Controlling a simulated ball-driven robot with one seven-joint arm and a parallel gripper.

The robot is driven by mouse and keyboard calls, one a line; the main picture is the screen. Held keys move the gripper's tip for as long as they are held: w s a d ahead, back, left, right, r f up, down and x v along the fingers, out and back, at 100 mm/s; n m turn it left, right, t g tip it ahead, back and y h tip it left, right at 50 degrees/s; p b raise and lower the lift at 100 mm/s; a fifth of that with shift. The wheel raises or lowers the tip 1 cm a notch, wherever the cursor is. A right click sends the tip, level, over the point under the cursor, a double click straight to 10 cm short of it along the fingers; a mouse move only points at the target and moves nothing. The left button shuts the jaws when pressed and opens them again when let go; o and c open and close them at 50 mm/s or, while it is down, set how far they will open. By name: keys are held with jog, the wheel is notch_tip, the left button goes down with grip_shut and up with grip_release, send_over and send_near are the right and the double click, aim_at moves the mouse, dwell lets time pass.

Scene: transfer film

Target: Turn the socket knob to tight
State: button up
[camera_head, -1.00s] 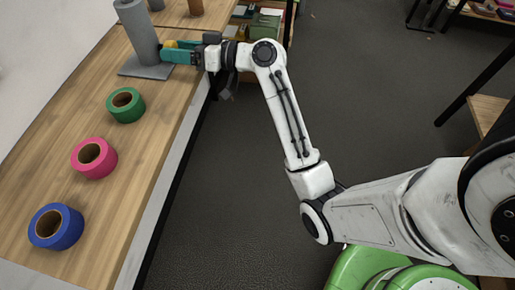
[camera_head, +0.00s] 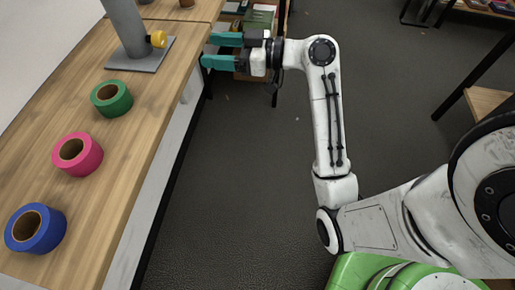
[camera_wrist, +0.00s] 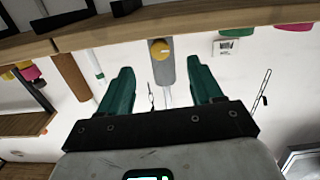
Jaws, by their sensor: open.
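The socket knob (camera_head: 158,39) is small, round and yellow. It sits on the side of a grey upright post (camera_head: 124,25) that stands on a flat grey plate (camera_head: 145,60) on the wooden table. My gripper (camera_head: 208,50) has teal fingers, spread wide and empty. It is to the right of the knob, off the table's edge and clear of the knob. In the wrist view the knob (camera_wrist: 161,48) shows between and beyond the two open fingers (camera_wrist: 159,66). I cannot read any mark showing the knob's turn.
Green (camera_head: 111,99), pink (camera_head: 77,154) and blue (camera_head: 36,229) tape rolls lie in a row on the near tabletop (camera_head: 125,150). A shelf with books (camera_head: 258,22) stands behind my gripper. The floor right of the table is open.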

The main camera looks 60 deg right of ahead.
jog(key=s+a+f+m+g+p, duration=0.1)
jog(key=s+a+f+g+p, duration=0.4)
jog(key=s+f, duration=0.2)
jog(key=s+a+f+m+g+p, duration=0.1)
jog(key=s+a+f+g+p, duration=0.4)
jog(key=s+f, duration=0.3)
jog(key=shift+g+p, duration=0.3)
jog(key=shift+p, duration=0.45)
jog(key=shift+a, duration=0.1)
jog(key=s+a+m+g+h, duration=0.2)
jog(key=s+m+g+h, duration=0.1)
jog(key=s+h, duration=0.3)
jog(key=shift+s+g, duration=0.8)
jog(key=shift+g, duration=0.1)
